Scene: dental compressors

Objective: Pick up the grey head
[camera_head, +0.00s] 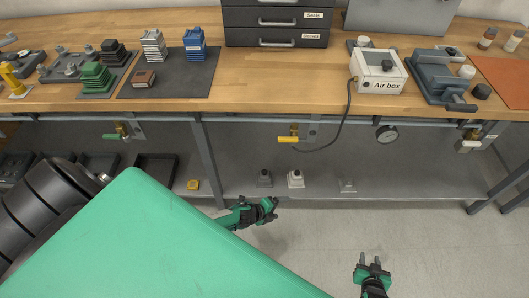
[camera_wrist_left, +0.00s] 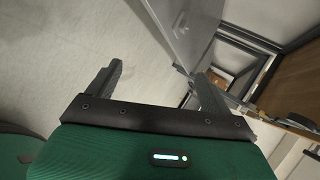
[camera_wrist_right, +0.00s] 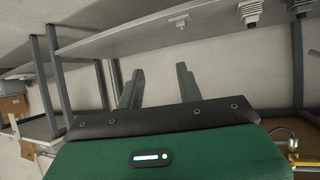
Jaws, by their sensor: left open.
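A light grey finned block (camera_head: 153,46), which looks like the grey head, stands at the back of the wooden bench, left of a blue finned block (camera_head: 194,43). My left gripper (camera_head: 270,208) is in front of the bench, low near the lower shelf; it is open and empty, and its fingers show apart in the left wrist view (camera_wrist_left: 158,74). My right gripper (camera_head: 372,262) is over the floor at lower right, open and empty, fingers apart in the right wrist view (camera_wrist_right: 159,75). Both are far from the grey block, which neither wrist view shows.
A dark mat (camera_head: 175,82) bears a small brown block (camera_head: 143,78). Green (camera_head: 96,78) and black (camera_head: 112,52) finned blocks stand left of it. A drawer unit (camera_head: 277,22) and an air box (camera_head: 379,72) stand to the right. Bare bench lies between mat and air box.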

